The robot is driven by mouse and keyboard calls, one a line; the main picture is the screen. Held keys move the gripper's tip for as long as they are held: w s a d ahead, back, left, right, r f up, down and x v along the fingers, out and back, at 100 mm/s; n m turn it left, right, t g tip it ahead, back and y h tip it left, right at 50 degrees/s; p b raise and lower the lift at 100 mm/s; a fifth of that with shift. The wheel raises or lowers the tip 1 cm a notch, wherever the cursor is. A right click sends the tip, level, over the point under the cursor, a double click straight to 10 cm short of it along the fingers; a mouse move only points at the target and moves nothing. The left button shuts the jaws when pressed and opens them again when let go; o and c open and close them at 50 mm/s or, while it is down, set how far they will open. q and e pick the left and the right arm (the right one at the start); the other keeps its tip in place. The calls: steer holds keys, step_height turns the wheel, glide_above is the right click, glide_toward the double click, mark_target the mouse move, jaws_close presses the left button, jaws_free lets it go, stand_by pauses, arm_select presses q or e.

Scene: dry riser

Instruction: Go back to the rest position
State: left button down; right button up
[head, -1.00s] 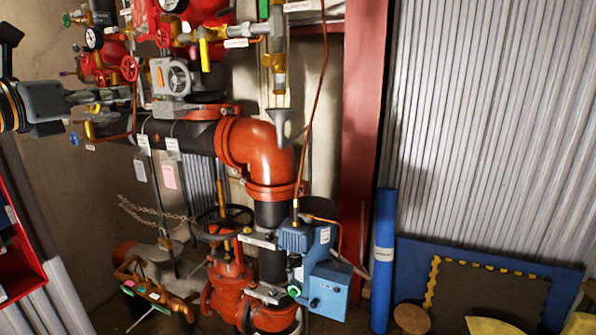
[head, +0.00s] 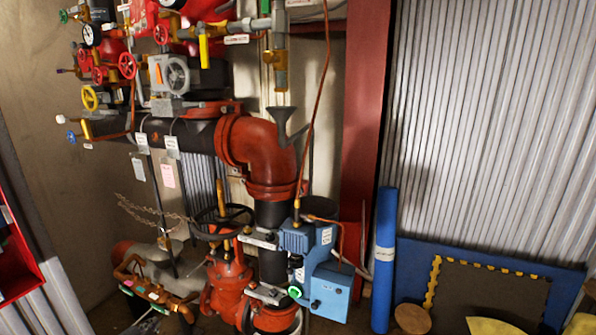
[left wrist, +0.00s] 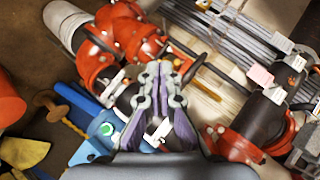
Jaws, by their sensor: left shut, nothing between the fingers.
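My left gripper (left wrist: 161,68) shows in the left wrist view, its two fingers together at the tips with nothing between them. It points at the red and black pipework, apart from it as far as I can tell. In the head view I cannot clearly make out the left gripper. My right gripper is not in view.
The red pipe elbow (head: 259,150) and a blue actuator box (head: 329,290) stand mid-view in the head view. Small valves with a yellow handwheel (head: 89,97) are at the left. A blue roll (head: 384,260) stands by the corrugated wall. A red shelf (head: 22,283) is at the left edge.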

arm_select(q)
steer(key=s+d+f+n+g+h, duration=0.1)
steer(key=s+d+f+n+g, duration=0.4)
steer(key=s, duration=0.5)
steer(key=s+d+f+n+g+h, duration=0.1)
steer(key=s+d+f+n+g, duration=0.3)
steer(key=s+f, duration=0.45)
steer(key=s+a+f, duration=0.1)
steer(key=s+f, duration=0.1)
steer(key=f, duration=1.1)
steer(key=s+a+f, duration=0.1)
steer(key=f, duration=1.2)
steer(key=s+a+f+g, duration=0.1)
steer(key=s+f, duration=1.5)
steer(key=s, duration=0.2)
steer(key=shift+s, duration=0.3)
